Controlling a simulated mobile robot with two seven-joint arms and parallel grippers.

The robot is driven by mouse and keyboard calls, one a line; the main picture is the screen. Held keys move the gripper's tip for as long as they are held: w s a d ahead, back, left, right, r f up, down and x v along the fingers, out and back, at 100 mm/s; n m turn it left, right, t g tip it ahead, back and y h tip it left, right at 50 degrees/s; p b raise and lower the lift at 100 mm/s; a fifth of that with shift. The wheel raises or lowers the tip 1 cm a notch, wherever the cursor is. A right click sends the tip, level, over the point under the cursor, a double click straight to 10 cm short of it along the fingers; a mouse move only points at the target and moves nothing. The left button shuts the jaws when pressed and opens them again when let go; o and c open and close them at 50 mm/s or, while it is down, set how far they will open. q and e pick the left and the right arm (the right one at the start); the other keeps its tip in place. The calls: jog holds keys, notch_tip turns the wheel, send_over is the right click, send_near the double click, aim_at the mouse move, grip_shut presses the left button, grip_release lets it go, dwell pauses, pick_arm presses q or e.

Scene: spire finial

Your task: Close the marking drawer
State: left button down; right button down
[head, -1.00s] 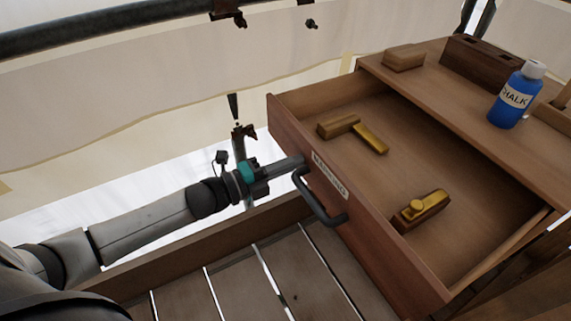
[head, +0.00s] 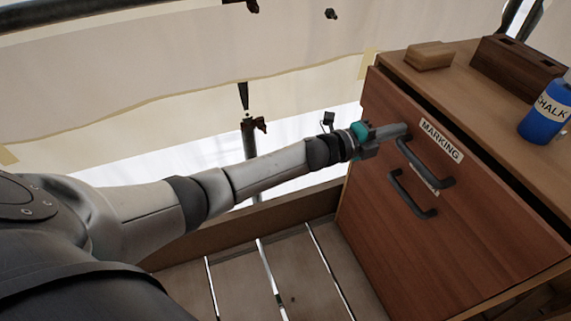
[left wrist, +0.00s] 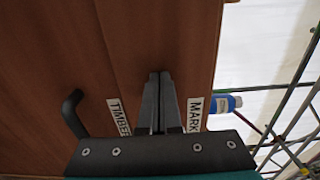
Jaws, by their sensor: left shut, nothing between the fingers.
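The marking drawer (head: 385,105) is the top drawer of a reddish wooden chest, with a MARKING label (head: 441,140) and a dark bar handle (head: 428,163). Its front stands close to the chest, with a narrow dark gap along its top edge; I cannot tell if it is fully home. Its inside is hidden. My left gripper (head: 406,129) is shut and empty, its fingertips at the drawer front by the upper end of the handle. In the left wrist view the shut fingers (left wrist: 160,76) point at the wooden front beside the partly hidden label (left wrist: 194,114). My right gripper is not in view.
Below is a second drawer with its own handle (head: 411,196) and a TIMBER label (left wrist: 118,115). On the chest top (head: 465,88) stand a wooden block (head: 429,56), a dark slotted block (head: 515,66) and a blue chalk bottle (head: 543,124). A low board edges the plank floor.

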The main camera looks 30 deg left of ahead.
pick_arm(q)
jog(key=shift+r+x, duration=0.2)
jog(key=shift+x, duration=1)
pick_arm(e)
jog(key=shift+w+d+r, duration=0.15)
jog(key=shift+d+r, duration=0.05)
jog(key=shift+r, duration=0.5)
pick_arm(q)
jog(key=shift+r, duration=0.15)
